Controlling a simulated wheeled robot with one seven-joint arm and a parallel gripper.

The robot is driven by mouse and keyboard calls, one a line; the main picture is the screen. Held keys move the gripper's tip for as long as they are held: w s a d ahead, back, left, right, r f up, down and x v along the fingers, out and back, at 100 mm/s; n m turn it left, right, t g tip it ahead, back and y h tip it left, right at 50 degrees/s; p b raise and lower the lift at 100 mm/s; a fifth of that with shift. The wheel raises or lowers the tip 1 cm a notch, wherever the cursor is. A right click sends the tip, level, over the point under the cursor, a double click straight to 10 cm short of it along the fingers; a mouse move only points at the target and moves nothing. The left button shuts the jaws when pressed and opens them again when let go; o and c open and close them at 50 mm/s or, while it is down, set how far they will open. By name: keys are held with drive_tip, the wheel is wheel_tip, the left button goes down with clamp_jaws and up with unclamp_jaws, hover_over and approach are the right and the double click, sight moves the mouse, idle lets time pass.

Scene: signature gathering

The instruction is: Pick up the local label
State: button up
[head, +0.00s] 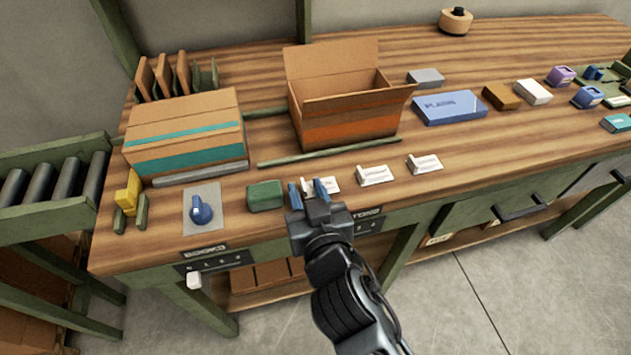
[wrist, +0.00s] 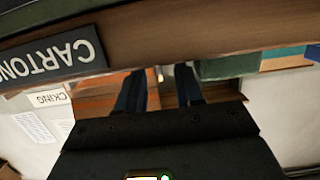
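Three small white label cards with raised white tabs lie in a row near the table's front edge in the head view: a left one (head: 328,186), a middle one (head: 375,175) and a right one (head: 425,164). Their print is too small to tell which is the local label. My gripper (head: 308,187) is at the left card, its blue fingers apart and partly hiding it. In the wrist view my gripper (wrist: 159,85) also has its fingers apart, with a small pale spot visible between them. I cannot tell whether they touch the card.
A green block (head: 265,195) sits just left of my gripper. An open carton (head: 345,120) and a closed carton (head: 187,135) stand behind. A blue dial (head: 201,210) is farther left. A blue box (head: 450,107) and several stamps are at the right.

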drive_tip(key=shift+w+a+f, duration=0.15)
drive_tip(key=shift+w, duration=0.4)
clamp_jaws()
